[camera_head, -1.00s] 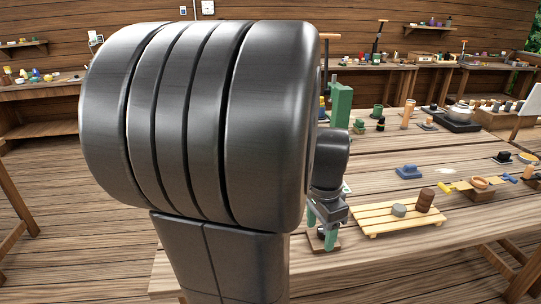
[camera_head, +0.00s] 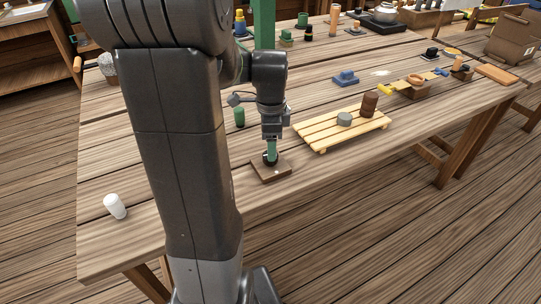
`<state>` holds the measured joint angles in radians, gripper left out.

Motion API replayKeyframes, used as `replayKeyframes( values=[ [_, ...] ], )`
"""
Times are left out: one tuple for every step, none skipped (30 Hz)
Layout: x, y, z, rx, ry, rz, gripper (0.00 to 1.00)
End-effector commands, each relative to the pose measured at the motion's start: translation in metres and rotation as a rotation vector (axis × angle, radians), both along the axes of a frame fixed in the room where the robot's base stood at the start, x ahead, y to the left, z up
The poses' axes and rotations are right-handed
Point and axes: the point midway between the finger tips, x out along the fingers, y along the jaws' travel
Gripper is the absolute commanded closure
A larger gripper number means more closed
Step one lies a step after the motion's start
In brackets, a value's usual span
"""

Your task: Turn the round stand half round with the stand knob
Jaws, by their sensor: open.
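My gripper (camera_head: 270,157) points straight down at the front edge of the table, with green fingers. Below it is a small square brown base (camera_head: 284,172) with a dark round piece (camera_head: 269,161) on it. The fingertips are at this dark piece, and I see only one finger clearly, side-on. My gripper is open; I cannot tell whether the fingers touch the piece. The gripper hides part of it, so its knob and turn angle are not clear.
A slatted wooden rack (camera_head: 322,139) stands right of my gripper, bearing a grey disc (camera_head: 344,119) and a brown cylinder (camera_head: 369,105). A green cylinder (camera_head: 240,117) stands close behind on the left. A white cylinder (camera_head: 115,206) is at the front left.

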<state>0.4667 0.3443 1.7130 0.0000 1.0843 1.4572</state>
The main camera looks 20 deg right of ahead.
Motion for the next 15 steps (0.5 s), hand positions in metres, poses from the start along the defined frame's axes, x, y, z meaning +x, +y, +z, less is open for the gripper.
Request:
replayKeyframes(
  values=[
    [-0.001,0.000,-0.012,0.003,0.004,0.000,0.40],
    [-0.001,0.000,-0.017,0.001,0.004,0.000,0.40],
    [-0.001,0.000,-0.023,0.001,0.004,0.001,0.40],
    [-0.001,0.000,-0.028,0.001,0.004,0.001,0.40],
    [-0.001,0.000,-0.031,0.001,0.004,0.001,0.40],
    [0.000,0.000,-0.036,0.001,0.002,0.001,0.40],
    [0.000,0.000,-0.038,0.001,0.002,0.001,0.40],
    [0.000,0.000,-0.040,0.001,0.002,0.001,0.40],
    [0.000,0.000,-0.043,0.001,0.002,0.001,0.40],
    [0.000,0.000,-0.044,0.000,0.001,0.001,0.40],
    [0.000,0.000,-0.045,0.000,0.001,0.001,0.40],
    [0.000,0.000,-0.046,0.000,0.000,0.001,0.40],
    [0.000,0.000,-0.047,0.000,0.000,0.001,0.40],
    [0.000,0.000,-0.047,0.000,0.000,0.001,0.40],
    [0.000,0.000,-0.047,0.000,0.000,0.001,0.40]
  ],
)
